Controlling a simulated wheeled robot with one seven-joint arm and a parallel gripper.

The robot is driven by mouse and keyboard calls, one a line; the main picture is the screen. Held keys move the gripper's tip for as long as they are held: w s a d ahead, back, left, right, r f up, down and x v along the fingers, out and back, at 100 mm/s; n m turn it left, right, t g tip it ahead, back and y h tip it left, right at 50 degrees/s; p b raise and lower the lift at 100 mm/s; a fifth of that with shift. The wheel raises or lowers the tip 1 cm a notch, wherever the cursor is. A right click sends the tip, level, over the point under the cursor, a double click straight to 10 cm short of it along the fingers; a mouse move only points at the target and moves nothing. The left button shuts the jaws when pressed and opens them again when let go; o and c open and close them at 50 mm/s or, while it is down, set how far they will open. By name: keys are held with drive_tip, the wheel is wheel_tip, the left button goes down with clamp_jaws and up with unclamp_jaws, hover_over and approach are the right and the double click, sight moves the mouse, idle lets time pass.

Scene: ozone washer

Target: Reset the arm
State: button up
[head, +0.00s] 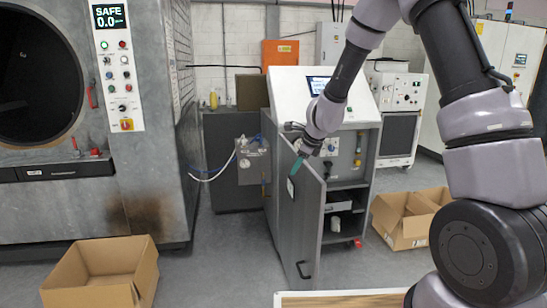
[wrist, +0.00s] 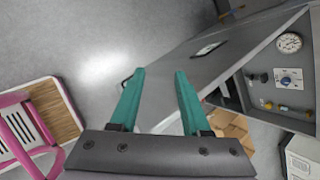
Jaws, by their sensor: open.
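My gripper (wrist: 160,76) shows in the wrist view with its two teal fingers spread apart and nothing between them. In the head view my gripper (head: 296,166) is at the upper part of the grey cabinet's open door (head: 295,220), pointing down. The door also shows in the wrist view (wrist: 205,62), beyond the fingertips. I cannot tell whether the fingers touch it. The cabinet (head: 348,172) has a gauge and knobs on its panel, with shelves below. My arm reaches in from the right of the head view.
A large grey washer (head: 60,215) with a round opening stands at the left. Open cardboard boxes lie on the floor at front left (head: 105,270) and right of the cabinet (head: 400,222). A wooden-topped surface (head: 340,299) is at the bottom edge. Floor left of the door is clear.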

drive_tip(key=s+d+r+n+t+y, duration=0.1)
drive_tip(key=s+d+r+n, duration=0.3)
drive_tip(key=r, duration=0.6)
drive_tip(key=s+d+r+n, duration=0.2)
drive_tip(key=s+r+n, duration=0.35)
drive_tip(key=r, duration=0.45)
drive_tip(key=s+d+r+n, duration=0.2)
drive_tip(key=s+d, duration=0.1)
drive_tip(key=s, duration=0.4)
drive_tip(key=s+d+r+n+h, duration=0.1)
drive_tip(key=s+d+r+n, duration=0.1)
drive_tip(key=s, duration=0.5)
drive_tip(key=s+d+r+n+h, duration=0.1)
drive_tip(key=s+d+n, duration=0.3)
drive_tip(key=s, duration=0.3)
drive_tip(key=shift+s+d+r+t, duration=0.3)
drive_tip(key=shift+s+d+r, duration=0.1)
drive_tip(key=shift+d, duration=0.5)
drive_tip(key=shift+w, duration=0.1)
